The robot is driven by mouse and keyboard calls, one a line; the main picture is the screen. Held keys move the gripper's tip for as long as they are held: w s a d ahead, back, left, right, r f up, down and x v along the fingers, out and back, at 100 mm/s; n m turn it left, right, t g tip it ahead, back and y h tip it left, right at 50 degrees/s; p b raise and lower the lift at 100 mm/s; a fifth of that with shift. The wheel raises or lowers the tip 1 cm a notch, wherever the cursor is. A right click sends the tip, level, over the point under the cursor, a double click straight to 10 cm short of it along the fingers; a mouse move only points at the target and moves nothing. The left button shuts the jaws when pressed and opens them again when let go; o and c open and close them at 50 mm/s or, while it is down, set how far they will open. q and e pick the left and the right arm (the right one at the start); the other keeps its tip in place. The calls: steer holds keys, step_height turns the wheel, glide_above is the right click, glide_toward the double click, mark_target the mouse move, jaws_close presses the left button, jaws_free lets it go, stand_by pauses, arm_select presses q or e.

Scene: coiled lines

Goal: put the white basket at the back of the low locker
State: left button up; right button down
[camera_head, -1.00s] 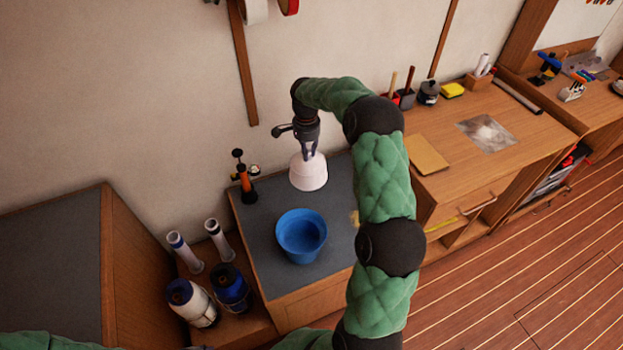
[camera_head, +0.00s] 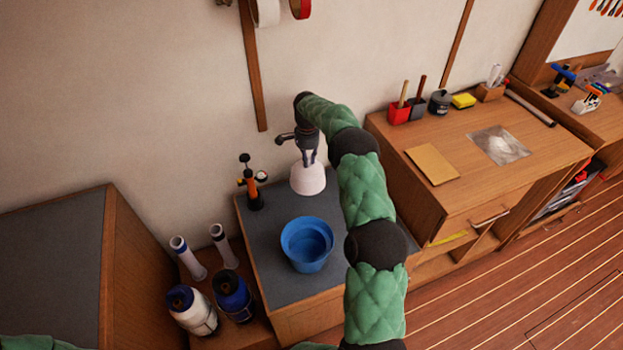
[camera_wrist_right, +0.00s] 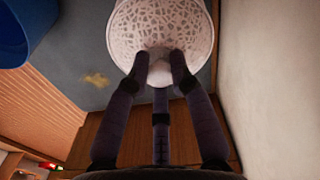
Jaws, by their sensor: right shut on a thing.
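The white basket (camera_head: 308,179) is at the back of the low locker (camera_head: 265,275), behind the blue bucket (camera_head: 307,244). It looks like a dome with its wide side down. My right gripper (camera_head: 309,158) is above it, pointing down and shut on its narrow top. In the right wrist view the basket (camera_wrist_right: 160,30) shows a lattice pattern, and the fingers (camera_wrist_right: 160,70) close around a small knob-like part. I cannot tell whether its lower edge touches the locker top. My left gripper is out of view.
An orange-and-black tool (camera_head: 251,188) stands at the locker's back left corner. The wall is close behind. Bottles (camera_head: 192,308) and white tubes (camera_head: 224,246) stand on a lower shelf at left. A higher wooden cabinet (camera_head: 480,165) is at right.

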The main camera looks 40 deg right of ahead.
step_height(320, 180, down, 8)
steer(key=shift+r+b, duration=0.2)
steer(key=shift+b, duration=0.95)
steer(key=shift+f, duration=0.1)
steer(key=shift+f, duration=0.1)
steer(key=c, duration=1.1)
jaws_free()
step_height(320, 180, up, 12)
steer(key=p, duration=0.4)
steer(key=shift+r, duration=0.2)
